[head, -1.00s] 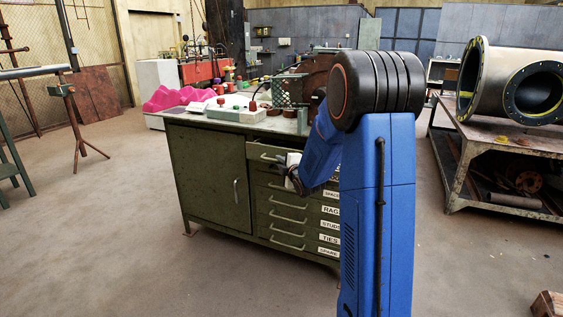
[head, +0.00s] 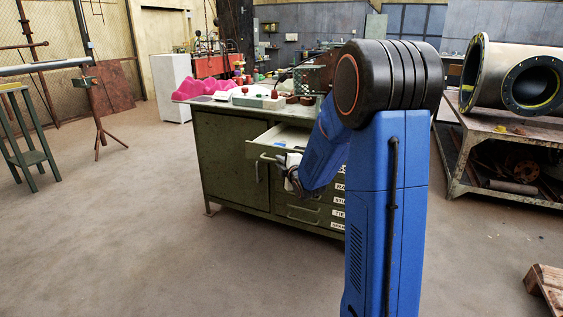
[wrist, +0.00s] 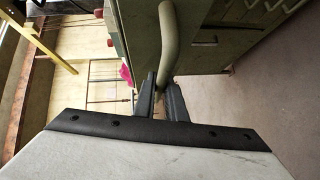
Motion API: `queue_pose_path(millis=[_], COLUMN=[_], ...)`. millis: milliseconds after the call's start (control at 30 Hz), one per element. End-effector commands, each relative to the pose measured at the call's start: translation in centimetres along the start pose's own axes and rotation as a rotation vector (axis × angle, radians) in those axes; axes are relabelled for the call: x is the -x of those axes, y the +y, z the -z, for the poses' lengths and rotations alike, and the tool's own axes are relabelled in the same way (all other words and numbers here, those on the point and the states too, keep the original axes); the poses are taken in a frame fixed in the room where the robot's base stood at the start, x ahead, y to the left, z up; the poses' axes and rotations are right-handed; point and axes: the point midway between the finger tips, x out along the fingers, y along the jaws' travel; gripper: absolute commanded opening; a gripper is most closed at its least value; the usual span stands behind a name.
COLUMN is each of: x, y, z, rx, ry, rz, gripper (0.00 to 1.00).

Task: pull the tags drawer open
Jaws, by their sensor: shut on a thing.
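The open top drawer (head: 288,138) of the green cabinet stands well out from its front. Its label is hidden behind my arm, so I cannot read whether it says tags. My gripper (head: 280,160) is at the front of this drawer, partly hidden by my own blue arm. In the wrist view the two dark fingers of my gripper (wrist: 160,90) are shut on a pale curved bar handle (wrist: 168,35) on the green drawer front.
The green cabinet (head: 228,160) has a door at left and several shut, labelled drawers (head: 305,215) below. Its top holds a pink thing (head: 203,87) and tools. A pipe table (head: 490,150) stands at right, a green stand (head: 30,155) at left. The floor in front is clear.

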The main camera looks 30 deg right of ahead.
Motion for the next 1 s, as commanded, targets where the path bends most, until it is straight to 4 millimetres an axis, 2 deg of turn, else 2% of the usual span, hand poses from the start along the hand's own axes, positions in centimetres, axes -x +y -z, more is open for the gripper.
queue_pose_path(millis=[533, 567, 600, 633, 1000], x=[0.29, 0.29, 0.28, 0.28, 0.23], y=[-0.23, -0.23, -0.22, -0.22, -0.07], z=[0.17, 0.18, 0.18, 0.18, 0.22], rx=[-0.001, -0.001, -0.001, -0.001, -0.001], ry=[-0.001, -0.001, -0.001, -0.001, 0.000], rz=[0.003, 0.003, 0.003, 0.003, 0.001], gripper=[0.00, 0.16, 0.25, 0.29, 0.29])
